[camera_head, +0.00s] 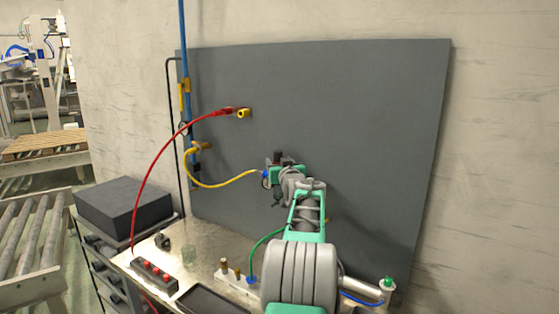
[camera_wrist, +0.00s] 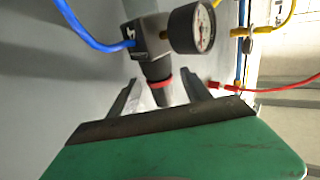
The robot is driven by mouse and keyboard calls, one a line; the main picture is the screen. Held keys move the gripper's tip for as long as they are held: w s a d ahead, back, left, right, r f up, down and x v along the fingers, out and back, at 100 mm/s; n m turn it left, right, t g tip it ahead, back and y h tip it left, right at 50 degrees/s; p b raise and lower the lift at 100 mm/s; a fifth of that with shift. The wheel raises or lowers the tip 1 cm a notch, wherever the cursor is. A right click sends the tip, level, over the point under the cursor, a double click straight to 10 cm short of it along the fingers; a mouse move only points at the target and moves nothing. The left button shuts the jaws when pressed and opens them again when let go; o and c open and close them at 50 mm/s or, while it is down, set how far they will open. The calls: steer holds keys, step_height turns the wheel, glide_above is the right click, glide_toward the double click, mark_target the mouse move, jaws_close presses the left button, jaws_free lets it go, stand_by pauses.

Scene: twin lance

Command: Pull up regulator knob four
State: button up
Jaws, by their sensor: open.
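In the wrist view, a dark regulator body (camera_wrist: 150,40) carries a round white-faced gauge (camera_wrist: 203,27). Its dark knob (camera_wrist: 159,93), with a red ring at its base, points toward my gripper (camera_wrist: 161,80). My gripper is open, with one finger on each side of the knob. Gaps show between knob and fingers in this view; whether either touches cannot be told. The knob's near end is partly hidden by my gripper's body. No number is readable on the knob.
A blue hose (camera_wrist: 88,35) enters the regulator's side. A yellow hose (camera_head: 222,185) and a red hose (camera_head: 150,170) hang before the grey panel (camera_head: 330,110).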

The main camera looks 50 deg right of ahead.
jaws_close()
stand_by(0.6)
stand_by(0.8)
